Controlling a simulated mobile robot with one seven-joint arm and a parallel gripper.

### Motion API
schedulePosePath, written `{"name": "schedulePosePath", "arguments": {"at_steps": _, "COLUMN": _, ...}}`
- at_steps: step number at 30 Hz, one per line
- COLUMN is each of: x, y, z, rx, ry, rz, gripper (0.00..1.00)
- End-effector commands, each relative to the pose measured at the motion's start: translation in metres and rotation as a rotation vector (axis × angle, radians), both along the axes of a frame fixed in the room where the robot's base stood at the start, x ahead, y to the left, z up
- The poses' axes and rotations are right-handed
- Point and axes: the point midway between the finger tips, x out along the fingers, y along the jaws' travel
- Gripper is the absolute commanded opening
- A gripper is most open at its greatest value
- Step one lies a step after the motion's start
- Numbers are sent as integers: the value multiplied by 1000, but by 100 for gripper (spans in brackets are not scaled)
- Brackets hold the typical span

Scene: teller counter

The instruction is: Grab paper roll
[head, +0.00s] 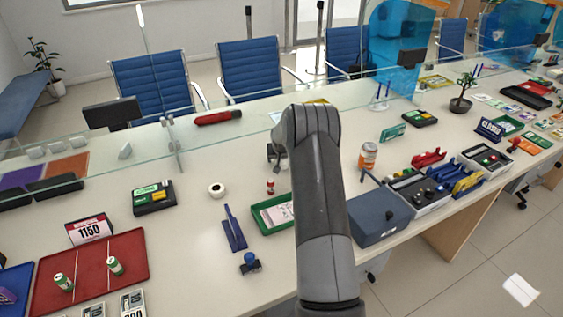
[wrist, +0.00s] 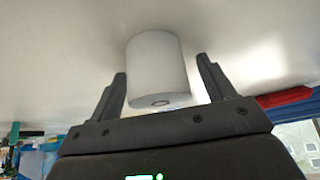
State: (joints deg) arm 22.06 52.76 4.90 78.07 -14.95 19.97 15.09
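A white paper roll (wrist: 158,68) shows in the wrist view as a plain cylinder, with a small core hole in its near end. My gripper (wrist: 161,66) is open, one finger on each side of the roll. Small gaps show between the fingers and the roll, so it is not gripped. In the head view my gripper (head: 274,154) is mostly hidden behind my arm, low near the counter, and I cannot see this roll there.
A green tray (head: 258,222) and a red-topped stamp (head: 270,186) are near my arm. A glass screen (head: 150,142) runs along the counter, with a red object (head: 218,117) by it. A blue-grey box (head: 378,214) and an orange can (head: 367,156) stand to the right.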

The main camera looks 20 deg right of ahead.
Motion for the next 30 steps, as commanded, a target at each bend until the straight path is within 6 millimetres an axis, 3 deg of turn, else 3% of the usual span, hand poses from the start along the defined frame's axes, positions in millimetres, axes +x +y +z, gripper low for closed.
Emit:
{"name": "schedulePosePath", "arguments": {"at_steps": 18, "x": 0, "y": 0, "z": 0, "rx": 0, "ry": 0, "rz": 0, "gripper": 26}}
{"name": "schedulePosePath", "arguments": {"at_steps": 30, "x": 0, "y": 0, "z": 10, "rx": 0, "ry": -1, "rz": 0, "gripper": 26}}
